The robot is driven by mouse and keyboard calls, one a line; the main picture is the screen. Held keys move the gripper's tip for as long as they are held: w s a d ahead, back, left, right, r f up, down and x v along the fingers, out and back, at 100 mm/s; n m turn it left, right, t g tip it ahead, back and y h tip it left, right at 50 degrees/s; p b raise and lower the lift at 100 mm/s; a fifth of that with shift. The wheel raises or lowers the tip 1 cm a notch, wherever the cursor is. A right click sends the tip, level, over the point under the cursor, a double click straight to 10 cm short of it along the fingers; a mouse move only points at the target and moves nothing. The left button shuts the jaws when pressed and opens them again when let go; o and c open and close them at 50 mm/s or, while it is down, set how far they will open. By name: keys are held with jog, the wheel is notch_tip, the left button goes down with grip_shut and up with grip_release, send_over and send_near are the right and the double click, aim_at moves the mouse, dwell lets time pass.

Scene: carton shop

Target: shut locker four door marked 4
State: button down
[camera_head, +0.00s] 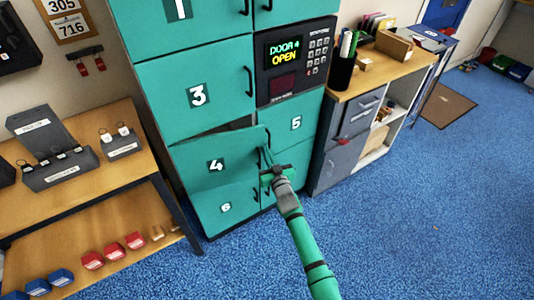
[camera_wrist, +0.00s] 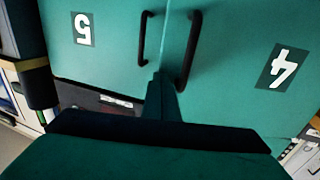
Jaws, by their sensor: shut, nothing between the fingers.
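The locker door marked 4 (camera_head: 212,165) is green and stands ajar in the head view, swung out on its left side hinge with a dark gap above its top edge. Its number shows upside down at the right of the wrist view (camera_wrist: 283,68), beside a black handle (camera_wrist: 188,50). My gripper (camera_head: 277,172) is at the free right edge of door 4, near its handle. In the wrist view the closed fingers (camera_wrist: 162,85) point at the seam between doors 4 and 5; whether they touch is unclear. The locker display (camera_head: 284,50) reads "DOOR 4 OPEN".
Doors 3 (camera_head: 197,95), 5 (camera_head: 296,123) and 6 (camera_head: 226,207) look shut. A wooden-topped bench (camera_head: 75,185) with key holders stands at the left. A wooden-topped cabinet (camera_head: 385,72) stands at the right. Blue carpet (camera_head: 420,200) is clear in front.

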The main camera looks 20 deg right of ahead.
aim_at(262, 142)
jog(key=shift+w+d+n+y, duration=0.15)
jog(key=shift+w+n+y, duration=0.25)
jog(key=shift+w, duration=1.25)
jog(key=shift+w+d+n+y, duration=0.15)
jog(key=shift+w+y, duration=0.45)
jog(key=shift+w, duration=1.05)
jog(key=shift+a, duration=0.1)
